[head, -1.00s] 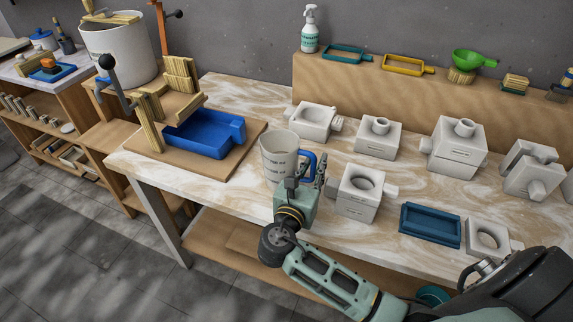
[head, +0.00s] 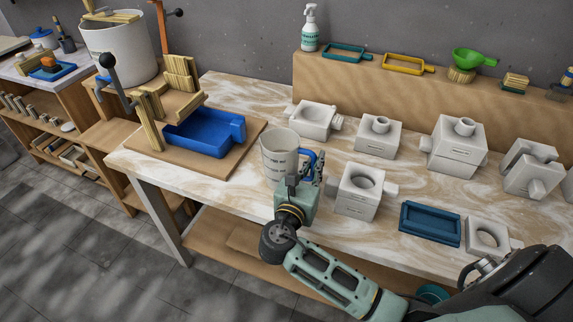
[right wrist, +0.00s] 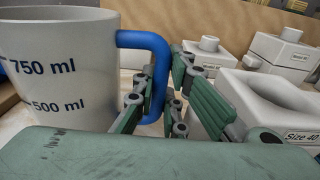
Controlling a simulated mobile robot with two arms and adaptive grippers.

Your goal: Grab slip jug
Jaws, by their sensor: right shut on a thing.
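The slip jug (head: 279,158) is a white measuring jug with a blue handle, upright at the front of the marbled table. In the right wrist view the jug (right wrist: 60,75) fills the left side, with marks at 750 ml and 500 ml. My right gripper (head: 313,172) is at the jug's right side, shut on the blue handle (right wrist: 157,70). The right wrist view shows the gripper's green fingers (right wrist: 163,100) on either side of the handle. The jug's base is partly hidden, so I cannot tell whether it touches the table. My left gripper is not in view.
A white mould (head: 359,192) stands close to the right of my gripper. More white moulds (head: 379,138) stand behind and to the right, with a teal tray (head: 430,224). A blue basin (head: 205,135) sits on a wooden board to the left. Bare tabletop (head: 235,182) lies left of the jug.

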